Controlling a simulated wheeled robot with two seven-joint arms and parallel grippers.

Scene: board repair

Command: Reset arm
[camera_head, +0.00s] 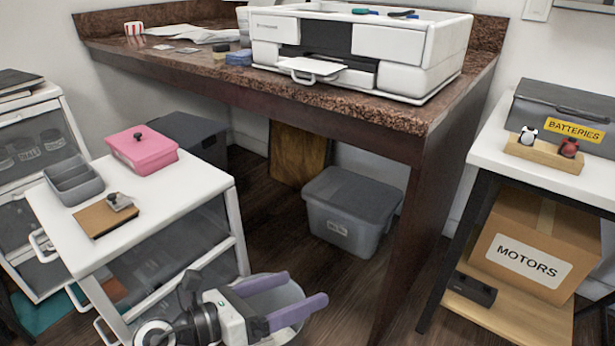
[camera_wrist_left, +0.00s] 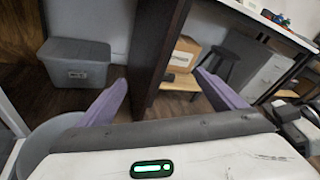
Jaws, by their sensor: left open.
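My left gripper (camera_head: 292,300) is at the bottom middle of the head view, with its two purple fingers apart and nothing between them. It is over a grey round bin (camera_head: 270,296) on the floor, beside the white drawer cart. In the left wrist view the same purple fingers (camera_wrist_left: 160,97) are spread wide, with floor and a dark desk panel beyond. My right gripper is not clearly visible in either view.
The white drawer cart (camera_head: 215,192) carries a pink box (camera_head: 142,150) and a grey tray (camera_head: 73,182). A desk (camera_head: 390,137) holds a white machine (camera_head: 358,50). A grey tub (camera_head: 350,210) is on the floor. A MOTORS carton (camera_head: 525,245) is on the right shelf.

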